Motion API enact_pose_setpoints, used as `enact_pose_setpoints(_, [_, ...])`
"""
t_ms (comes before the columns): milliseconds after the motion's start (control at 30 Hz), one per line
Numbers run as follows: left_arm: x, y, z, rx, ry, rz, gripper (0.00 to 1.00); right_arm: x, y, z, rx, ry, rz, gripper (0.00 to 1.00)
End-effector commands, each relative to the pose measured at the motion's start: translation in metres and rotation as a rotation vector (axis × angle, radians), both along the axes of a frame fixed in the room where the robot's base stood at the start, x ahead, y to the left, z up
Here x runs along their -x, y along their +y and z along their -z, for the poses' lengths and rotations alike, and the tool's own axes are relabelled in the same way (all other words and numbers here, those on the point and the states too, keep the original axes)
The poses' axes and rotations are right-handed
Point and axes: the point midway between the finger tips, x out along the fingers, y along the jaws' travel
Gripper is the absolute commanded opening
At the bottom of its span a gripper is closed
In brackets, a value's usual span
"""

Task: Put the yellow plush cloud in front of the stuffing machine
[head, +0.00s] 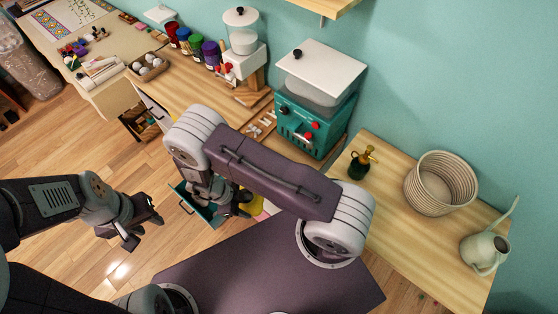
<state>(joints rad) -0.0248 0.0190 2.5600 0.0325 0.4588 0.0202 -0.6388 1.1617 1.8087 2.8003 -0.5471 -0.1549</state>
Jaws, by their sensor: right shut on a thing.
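A teal machine (297,129) with a clear hopper, a white lid and red knobs stands by the wall, and I take it to be the stuffing machine. A small part of the yellow plush cloud (251,203) shows below my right arm; most of it is hidden. My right gripper (238,207) is shut on the cloud, low in front of the bench, largely covered by my own arm. My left gripper (139,226) is open and empty above the wooden floor at the left.
A teal drawer (190,204) stands open beside my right gripper. A white machine (243,58) and coloured jars (192,42) line the bench at the back.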

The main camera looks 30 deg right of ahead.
Motion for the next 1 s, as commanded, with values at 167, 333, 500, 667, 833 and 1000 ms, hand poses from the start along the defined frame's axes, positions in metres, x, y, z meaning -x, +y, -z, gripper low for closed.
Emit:
enact_pose_setpoints(167, [0.000,0.000,-0.005,0.000,0.000,0.000,0.36,-0.006,-0.015,-0.001,0.001,0.001,0.004,0.13])
enact_pose_setpoints(333, [0.000,0.000,-0.014,0.000,0.000,0.000,0.36,-0.021,-0.052,-0.002,0.000,0.001,0.006,0.13])
enact_pose_setpoints(500, [0.000,0.000,-0.023,0.000,0.000,0.000,0.36,-0.035,-0.087,-0.002,0.000,0.002,0.004,0.13])
enact_pose_setpoints(667, [0.000,0.000,-0.029,0.000,0.000,0.000,0.36,-0.047,-0.115,-0.001,-0.001,0.000,0.002,0.13])
enact_pose_setpoints(833, [0.000,0.000,-0.031,0.000,0.000,0.000,0.36,-0.054,-0.129,0.001,-0.001,0.000,-0.002,0.13])
enact_pose_setpoints(1000, [0.000,0.000,-0.033,0.000,0.000,0.000,0.36,-0.056,-0.136,0.000,-0.001,-0.001,0.001,0.13])
